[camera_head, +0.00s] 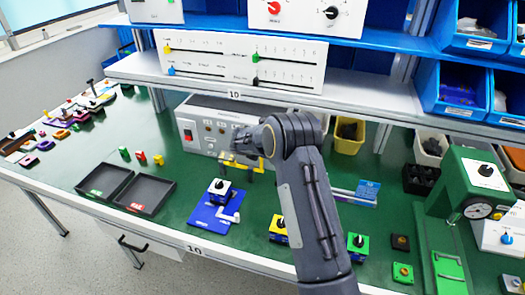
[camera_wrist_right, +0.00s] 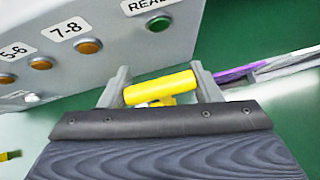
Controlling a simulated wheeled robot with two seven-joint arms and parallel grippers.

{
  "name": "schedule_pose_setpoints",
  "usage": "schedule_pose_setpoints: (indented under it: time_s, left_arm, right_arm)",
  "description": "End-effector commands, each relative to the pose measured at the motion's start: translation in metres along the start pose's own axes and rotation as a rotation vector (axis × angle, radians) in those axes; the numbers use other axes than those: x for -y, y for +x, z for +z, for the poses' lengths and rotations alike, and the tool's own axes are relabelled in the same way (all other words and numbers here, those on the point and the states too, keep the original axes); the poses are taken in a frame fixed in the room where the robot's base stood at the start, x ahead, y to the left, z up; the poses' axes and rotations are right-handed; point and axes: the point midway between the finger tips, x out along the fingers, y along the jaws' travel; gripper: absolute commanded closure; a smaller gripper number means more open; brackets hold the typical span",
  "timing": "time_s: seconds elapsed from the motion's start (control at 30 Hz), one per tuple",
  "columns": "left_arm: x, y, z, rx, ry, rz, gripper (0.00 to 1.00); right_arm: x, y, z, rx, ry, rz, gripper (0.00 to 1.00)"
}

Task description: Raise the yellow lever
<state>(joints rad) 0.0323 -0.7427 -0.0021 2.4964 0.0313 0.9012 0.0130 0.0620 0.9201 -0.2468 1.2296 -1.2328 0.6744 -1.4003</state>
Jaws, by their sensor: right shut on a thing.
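The yellow lever (camera_wrist_right: 162,87) is a short bar standing off the front of a grey control box (camera_wrist_right: 100,50) in the right wrist view. My right gripper (camera_wrist_right: 161,90) has one finger at each end of the bar and is shut on it. In the head view, my right arm comes down over the bench and my right gripper (camera_head: 243,158) is at the front of the same control box (camera_head: 205,112). Yellow parts (camera_head: 259,165) show beside the gripper there, partly hidden by it. My left gripper is not in view.
The box has a red switch (camera_head: 187,134), orange buttons (camera_wrist_right: 89,46) and a green button (camera_wrist_right: 159,25). A shelf with slider panels (camera_head: 240,60) is above.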

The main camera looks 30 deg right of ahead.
Motion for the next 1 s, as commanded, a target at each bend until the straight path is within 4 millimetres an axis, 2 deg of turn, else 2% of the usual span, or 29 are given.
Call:
schedule_pose_setpoints:
  time_s: [0.8, 0.83, 0.97, 1.0]
  left_arm:
    - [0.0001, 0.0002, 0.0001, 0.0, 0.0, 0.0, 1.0]
    - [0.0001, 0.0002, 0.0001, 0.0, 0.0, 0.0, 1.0]
    - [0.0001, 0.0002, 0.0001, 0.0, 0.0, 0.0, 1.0]
    - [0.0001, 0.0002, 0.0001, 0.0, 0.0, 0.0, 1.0]
  right_arm:
    - [0.0004, 0.001, -0.0011, -0.001, -0.003, 0.0, 0.83]
    - [0.0004, 0.001, -0.0011, -0.001, -0.003, -0.001, 0.4]
    - [0.0004, 0.0008, -0.001, -0.001, -0.002, -0.001, 0.23]
    - [0.0003, 0.0007, -0.0009, -0.001, -0.002, -0.001, 0.22]
